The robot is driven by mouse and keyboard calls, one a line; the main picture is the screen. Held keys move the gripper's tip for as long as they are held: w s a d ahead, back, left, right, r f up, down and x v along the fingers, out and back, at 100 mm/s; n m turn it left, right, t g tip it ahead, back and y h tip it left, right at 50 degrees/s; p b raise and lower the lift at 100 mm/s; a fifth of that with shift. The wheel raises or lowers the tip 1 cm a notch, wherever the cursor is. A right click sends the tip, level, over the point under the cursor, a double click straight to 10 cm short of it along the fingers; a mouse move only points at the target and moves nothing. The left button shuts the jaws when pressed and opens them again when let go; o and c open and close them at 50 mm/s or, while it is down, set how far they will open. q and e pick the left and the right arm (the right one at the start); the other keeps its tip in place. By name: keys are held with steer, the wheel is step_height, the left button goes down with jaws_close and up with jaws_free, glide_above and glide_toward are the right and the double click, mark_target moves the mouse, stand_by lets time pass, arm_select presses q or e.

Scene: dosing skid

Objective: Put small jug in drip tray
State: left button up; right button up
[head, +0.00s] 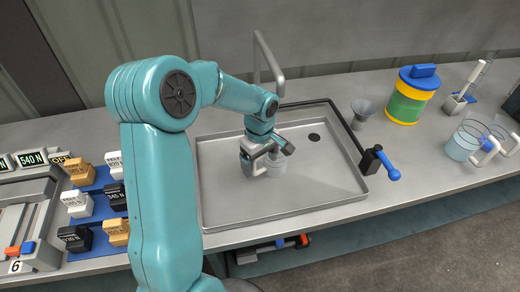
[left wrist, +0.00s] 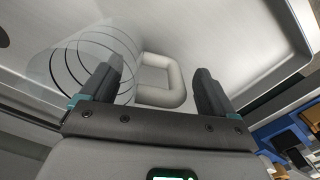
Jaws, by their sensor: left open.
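The small jug (head: 277,168), clear with a pale handle, stands in the drip tray (head: 325,195), left of its middle; my left gripper partly hides it in the head view. In the left wrist view the jug's clear, ringed body (left wrist: 88,62) is at the left and its pale handle (left wrist: 163,80) lies between the two dark fingers. My left gripper (head: 268,150) is open around the handle, with a gap on each side in the wrist view. My right gripper is not in view.
A bent grey pipe (head: 276,60) rises behind the tray. A valve with a blue lever (head: 388,168) is at its right edge. Right of it stand a grey funnel (head: 362,112), a yellow-green container (head: 408,98) and clear jugs (head: 462,146). Labelled blocks (head: 78,205) are at left.

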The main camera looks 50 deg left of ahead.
arm_select(q)
step_height(320, 180, up, 12)
steer(key=shift+f, duration=0.15)
steer(key=shift+f, duration=0.1)
stand_by(0.6)
